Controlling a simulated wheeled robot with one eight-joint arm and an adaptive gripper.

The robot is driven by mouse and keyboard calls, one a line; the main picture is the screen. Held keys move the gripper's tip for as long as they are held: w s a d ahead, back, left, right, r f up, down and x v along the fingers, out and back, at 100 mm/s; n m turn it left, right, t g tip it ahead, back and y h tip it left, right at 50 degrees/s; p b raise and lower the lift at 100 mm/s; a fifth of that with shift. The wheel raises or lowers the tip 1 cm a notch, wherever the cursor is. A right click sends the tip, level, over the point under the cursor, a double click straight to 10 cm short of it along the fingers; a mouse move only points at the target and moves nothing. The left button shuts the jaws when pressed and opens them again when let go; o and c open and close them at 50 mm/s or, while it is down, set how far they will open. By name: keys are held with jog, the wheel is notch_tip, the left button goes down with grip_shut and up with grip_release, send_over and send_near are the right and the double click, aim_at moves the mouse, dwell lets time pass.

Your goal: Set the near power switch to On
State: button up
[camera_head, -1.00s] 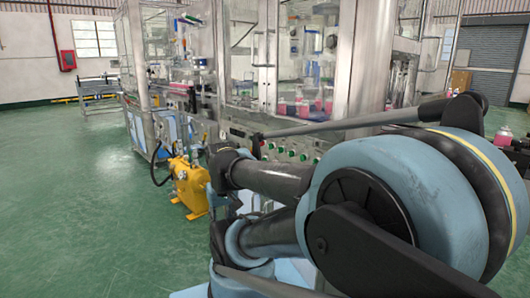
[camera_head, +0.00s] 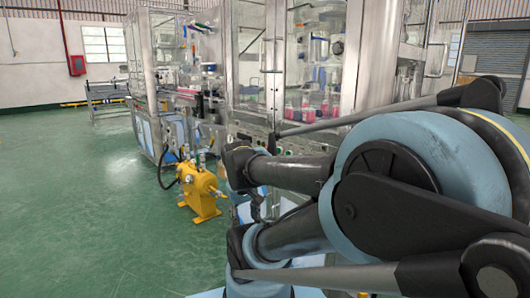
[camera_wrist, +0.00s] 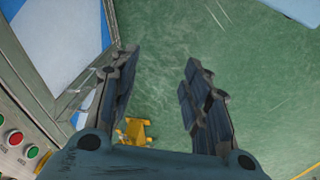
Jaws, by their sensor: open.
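The near power switch cannot be made out in either view. In the wrist view, part of the machine's control panel (camera_wrist: 22,140) shows at the lower left edge, with a red button (camera_wrist: 15,137) and a green button (camera_wrist: 32,152). My gripper (camera_wrist: 160,78) is open and empty, its two dark fingers spread over the green floor. The panel lies to the left of the fingers, apart from them. In the head view my arm covers much of the machine's front, and my gripper cannot be made out there.
A yellow pump unit (camera_head: 201,192) stands on the floor in front of the glazed machine (camera_head: 253,60); yellow also shows between my fingers in the wrist view (camera_wrist: 135,130). A red box (camera_head: 77,65) hangs on the back wall. The green floor (camera_head: 80,220) at left is clear.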

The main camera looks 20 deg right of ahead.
jog(key=w+d+r+n+h, duration=0.3)
jog(key=w+d+r+h, duration=0.15)
jog(key=w+d, duration=0.4)
jog(key=w+a+r+n+t+h, duration=0.25)
jog(key=w+h, duration=0.35)
jog(key=w, duration=0.6)
jog(key=w+a+r+n+t+h, duration=0.1)
jog(key=w+r+n+t+h, duration=0.3)
jog(key=w, duration=0.8)
jog(key=w+d+f+g+h, duration=0.1)
jog(key=w+d, duration=0.5)
jog(key=d, duration=1)
jog(key=shift+d+f+m+g, duration=0.2)
jog(key=shift+m+g, duration=0.15)
jog(key=shift+g, duration=0.4)
grip_shut()
